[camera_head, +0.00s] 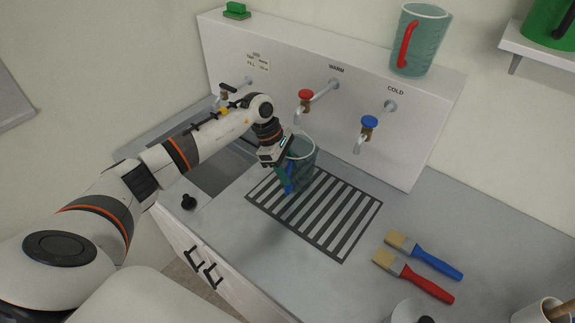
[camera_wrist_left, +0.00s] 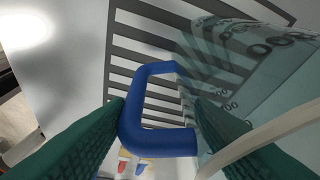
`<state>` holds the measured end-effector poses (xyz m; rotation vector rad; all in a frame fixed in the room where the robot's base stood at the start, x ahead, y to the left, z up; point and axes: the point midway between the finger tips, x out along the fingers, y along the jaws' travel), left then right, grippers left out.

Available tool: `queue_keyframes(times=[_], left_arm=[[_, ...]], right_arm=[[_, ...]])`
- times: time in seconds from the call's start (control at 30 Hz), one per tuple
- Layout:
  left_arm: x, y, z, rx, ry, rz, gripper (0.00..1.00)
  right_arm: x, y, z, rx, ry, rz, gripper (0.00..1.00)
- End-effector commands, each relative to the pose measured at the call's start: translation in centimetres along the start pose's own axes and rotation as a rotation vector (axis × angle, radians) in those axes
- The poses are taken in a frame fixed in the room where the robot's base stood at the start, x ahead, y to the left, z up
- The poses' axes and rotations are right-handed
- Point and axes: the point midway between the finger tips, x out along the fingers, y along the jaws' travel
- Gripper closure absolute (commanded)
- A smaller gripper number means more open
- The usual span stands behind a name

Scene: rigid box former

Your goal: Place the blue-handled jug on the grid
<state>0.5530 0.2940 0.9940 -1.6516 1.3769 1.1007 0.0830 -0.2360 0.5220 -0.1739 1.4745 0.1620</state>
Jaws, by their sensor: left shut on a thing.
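The blue-handled jug (camera_head: 302,160) is a clear, greenish measuring jug. In the head view it is at the left, back part of the striped grid (camera_head: 330,211). My left gripper (camera_head: 287,176) is shut on its blue handle, on the jug's left side. In the left wrist view the blue handle (camera_wrist_left: 160,138) lies between the green fingers (camera_wrist_left: 160,125), and the clear jug wall (camera_wrist_left: 262,65) with printed numbers is at the right. The grid bars (camera_wrist_left: 155,52) show behind it. I cannot tell whether the jug's base touches the grid. My right gripper is not in view.
Taps with red (camera_head: 305,94) and blue (camera_head: 369,121) knobs stick out from the back panel. A red-handled jug (camera_head: 418,42) stands on its ledge. A blue brush (camera_head: 432,261) and a red brush (camera_head: 420,281) lie right of the grid. A sink (camera_head: 213,165) is at left.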

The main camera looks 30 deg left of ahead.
Motion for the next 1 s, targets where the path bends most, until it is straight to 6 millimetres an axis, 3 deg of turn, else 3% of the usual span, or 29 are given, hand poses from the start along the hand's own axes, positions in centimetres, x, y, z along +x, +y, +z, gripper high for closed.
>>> queue_keyframes(times=[0.17,0.2,0.3,0.7,1.0], left_arm=[[0.3,0.0,0.1,0.001,0.001,-0.001,0.88],[0.2,0.0,0.1,0.000,0.000,0.000,0.45],[0.1,0.0,0.1,0.000,0.000,0.000,0.29],[-0.5,-0.1,0.1,0.001,0.000,-0.002,0.29],[-6.4,-0.1,0.2,0.001,-0.001,-0.007,0.29]], right_arm=[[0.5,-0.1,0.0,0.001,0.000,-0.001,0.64],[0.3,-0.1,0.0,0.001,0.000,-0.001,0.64],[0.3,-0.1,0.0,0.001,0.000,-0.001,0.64],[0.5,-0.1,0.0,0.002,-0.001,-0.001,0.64],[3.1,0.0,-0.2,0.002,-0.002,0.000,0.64]])
